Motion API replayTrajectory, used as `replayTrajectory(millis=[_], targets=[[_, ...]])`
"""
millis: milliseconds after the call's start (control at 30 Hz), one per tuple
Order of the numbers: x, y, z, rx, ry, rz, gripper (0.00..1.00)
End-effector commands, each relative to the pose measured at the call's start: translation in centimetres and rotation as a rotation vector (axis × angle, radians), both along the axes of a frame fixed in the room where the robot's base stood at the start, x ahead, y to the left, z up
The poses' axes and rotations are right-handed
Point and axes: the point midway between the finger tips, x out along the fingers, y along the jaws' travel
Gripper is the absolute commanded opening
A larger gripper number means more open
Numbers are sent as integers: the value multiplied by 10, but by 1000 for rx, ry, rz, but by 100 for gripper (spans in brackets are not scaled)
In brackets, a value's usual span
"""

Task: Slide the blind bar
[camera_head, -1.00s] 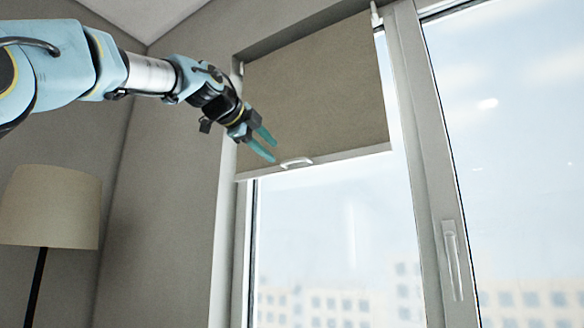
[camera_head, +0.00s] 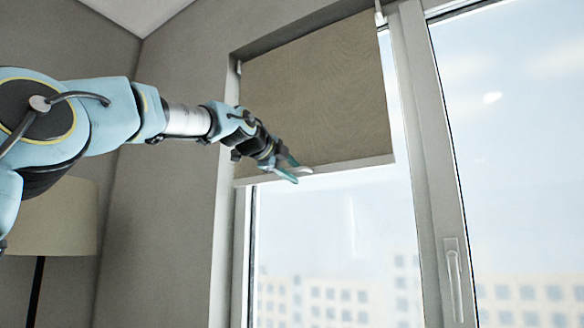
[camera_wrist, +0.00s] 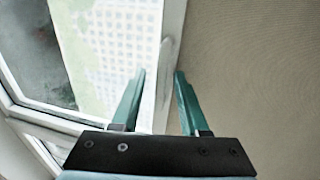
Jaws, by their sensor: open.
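The brown roller blind (camera_head: 320,95) hangs partway down the left window pane. Its pale blind bar (camera_head: 350,167) runs along the lower edge, with a small white handle (camera_head: 306,170) partly hidden behind my fingers. My gripper (camera_head: 301,176) is open with its teal fingertips at the handle. In the wrist view my gripper (camera_wrist: 158,74) has its two fingers on either side of the white handle (camera_wrist: 165,58), with the bar (camera_wrist: 175,25) beyond and the blind fabric (camera_wrist: 250,70) to the right. Contact with the handle cannot be told.
The window frame (camera_head: 425,170) with its window handle (camera_head: 455,285) stands right of the blind. The wall (camera_head: 170,230) is left of the window. A floor lamp with a beige shade (camera_head: 75,225) stands at the left, partly behind my arm.

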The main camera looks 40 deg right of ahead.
Motion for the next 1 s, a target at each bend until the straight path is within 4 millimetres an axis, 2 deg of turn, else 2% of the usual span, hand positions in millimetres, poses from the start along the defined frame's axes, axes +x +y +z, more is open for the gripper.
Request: replayTrajectory(millis=[167, 567, 1000], targets=[[0, 0, 0, -1, 0, 0, 44], [0, 0, 0, -1, 0, 0, 0], [0, 1, 0, -1, 0, 1, 0]])
